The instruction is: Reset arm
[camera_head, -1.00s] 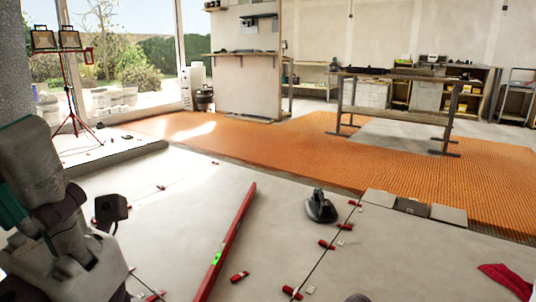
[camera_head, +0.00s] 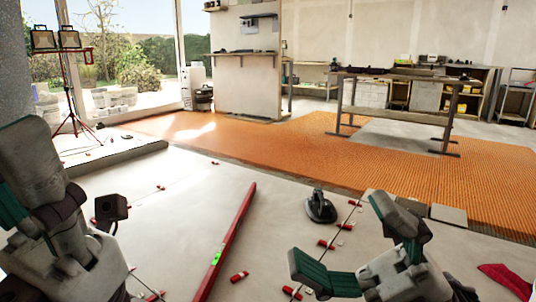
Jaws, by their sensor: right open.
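My right gripper (camera_head: 342,240) is in the lower right of the head view, above the light floor tiles. Its two green-padded fingers are spread wide with nothing between them. My left arm comes in at the left edge of the view. Its gripper end is partly cut off and seen side-on, so I cannot tell whether it is open or shut.
A long red level (camera_head: 229,236) lies across the tiles. A dark suction lifter (camera_head: 320,208) stands beyond my right gripper. Several red wedges (camera_head: 239,277) lie along the joints. A red cloth (camera_head: 506,280) is at the right. Orange matting (camera_head: 300,150) lies behind.

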